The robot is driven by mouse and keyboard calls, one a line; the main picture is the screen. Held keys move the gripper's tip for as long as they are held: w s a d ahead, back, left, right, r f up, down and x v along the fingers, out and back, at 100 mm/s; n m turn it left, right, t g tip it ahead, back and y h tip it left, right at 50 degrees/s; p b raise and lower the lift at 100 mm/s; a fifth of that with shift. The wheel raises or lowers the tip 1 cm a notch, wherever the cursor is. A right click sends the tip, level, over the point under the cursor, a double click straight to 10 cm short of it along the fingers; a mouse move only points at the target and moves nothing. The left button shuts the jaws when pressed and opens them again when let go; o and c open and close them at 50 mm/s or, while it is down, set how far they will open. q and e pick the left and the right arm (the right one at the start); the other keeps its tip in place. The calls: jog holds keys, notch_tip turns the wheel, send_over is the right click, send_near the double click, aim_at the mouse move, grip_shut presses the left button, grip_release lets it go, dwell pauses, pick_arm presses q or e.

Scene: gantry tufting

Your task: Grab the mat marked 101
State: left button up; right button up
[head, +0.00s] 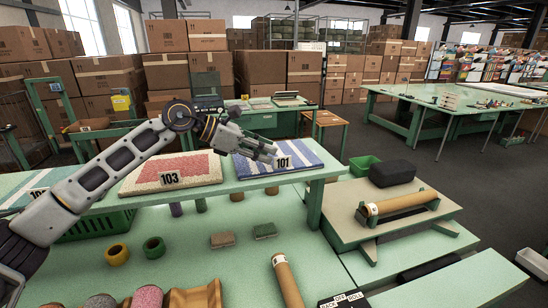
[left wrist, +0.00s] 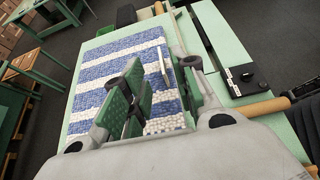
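The mat marked 101 (head: 306,153) is blue and white striped and lies flat on the green raised shelf (head: 240,187). Its white 101 tag (head: 284,162) stands at its front edge. The mat also fills the middle of the left wrist view (left wrist: 95,80), where its tag shows edge-on (left wrist: 164,66). My left gripper (head: 270,152) is over the mat's left part, close to the tag. In the left wrist view its fingers (left wrist: 157,92) are apart with nothing held between them. I cannot tell whether the fingertips touch the mat. My right gripper is not in view.
A red and white mat marked 103 (head: 200,168) lies to the left on the same shelf. Below are yarn cones, a green tape roll (head: 154,247) and a cardboard tube (head: 287,282). A stand with a roll (head: 400,203) and black block (head: 392,173) is at right.

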pick_arm(q)
jog(key=shift+p+x, duration=0.65)
jog(key=shift+x, duration=0.65)
jog(key=shift+p+x, duration=0.3)
jog(key=shift+x, duration=0.95)
jog(key=shift+s, duration=0.1)
grip_shut()
jog(key=shift+r, duration=0.1)
